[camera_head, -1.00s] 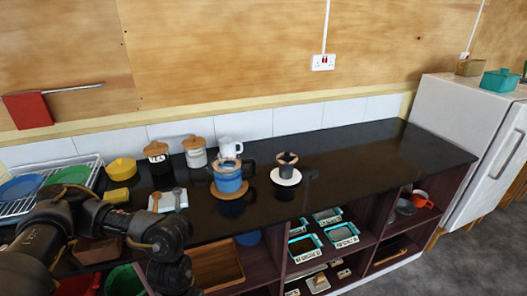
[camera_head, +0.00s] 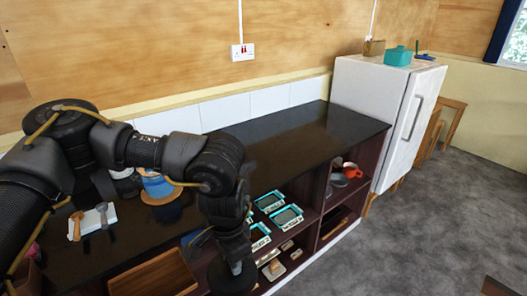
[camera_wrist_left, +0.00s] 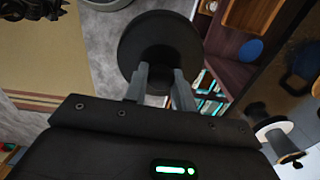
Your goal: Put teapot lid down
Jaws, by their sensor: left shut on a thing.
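My left gripper (camera_wrist_left: 160,80) is shut on a dark round disc, the teapot lid (camera_wrist_left: 160,38), seen face-on in the left wrist view. In the head view the lid (camera_head: 232,280) hangs low in front of the shelves, below counter height. The blue teapot (camera_head: 157,186) stands on a round wooden mat on the black counter, partly hidden by my left arm. In the wrist view, a white round mat (camera_wrist_left: 275,127) with a dark-topped item shows at the right. My right gripper is not clearly in view.
The black counter (camera_head: 310,135) is clear on its right half. A white fridge (camera_head: 385,105) stands at the right end. Spoons (camera_head: 102,213) lie on the counter's left.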

